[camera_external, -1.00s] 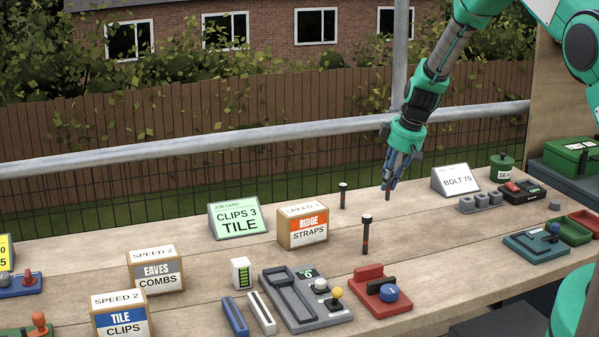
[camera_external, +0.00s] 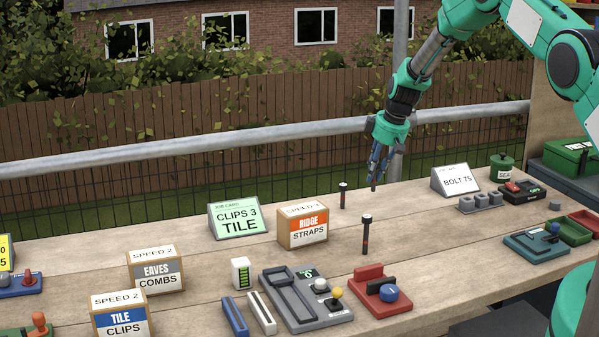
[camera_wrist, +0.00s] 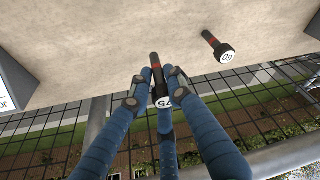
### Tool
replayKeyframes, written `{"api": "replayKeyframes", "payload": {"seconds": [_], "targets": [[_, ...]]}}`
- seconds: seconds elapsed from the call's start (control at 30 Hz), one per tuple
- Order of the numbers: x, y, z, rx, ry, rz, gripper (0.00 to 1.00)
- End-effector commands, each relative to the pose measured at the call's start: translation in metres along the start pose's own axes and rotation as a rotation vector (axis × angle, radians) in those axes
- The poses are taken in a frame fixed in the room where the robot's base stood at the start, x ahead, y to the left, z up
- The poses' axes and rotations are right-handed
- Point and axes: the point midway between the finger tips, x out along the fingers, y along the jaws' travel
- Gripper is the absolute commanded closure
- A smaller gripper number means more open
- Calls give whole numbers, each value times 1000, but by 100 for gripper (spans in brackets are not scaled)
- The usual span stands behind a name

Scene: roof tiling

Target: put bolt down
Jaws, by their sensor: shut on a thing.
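My gripper (camera_external: 378,168) is shut on a dark bolt, whose lower end (camera_external: 374,187) shows beneath the fingers in the external view. In the wrist view the fingers (camera_wrist: 157,85) close around this bolt (camera_wrist: 156,70), which has a red band and a head marked 75. It hangs upright near the bench's far edge; whether its tip touches the wood I cannot tell. The job card (camera_external: 457,181) reading BOLT 75 stands to its right.
A second bolt (camera_external: 343,197) stands upright to the left, also in the wrist view (camera_wrist: 216,46). A third bolt (camera_external: 366,235) stands nearer the front. Grey blocks (camera_external: 481,202) sit on the right, and a RIDGE STRAPS box (camera_external: 303,226) on the left. Bare wood (camera_external: 420,225) lies between.

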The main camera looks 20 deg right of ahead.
Motion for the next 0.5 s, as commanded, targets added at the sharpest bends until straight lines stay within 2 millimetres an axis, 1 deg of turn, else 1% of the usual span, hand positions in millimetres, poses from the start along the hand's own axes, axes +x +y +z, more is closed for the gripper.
{"api": "replayKeyframes", "payload": {"seconds": [0.23, 0.5], "targets": [[4, 0, 2, 0, 0, 0, 100], [27, -2, 9, 1, 0, 0, 100]]}}
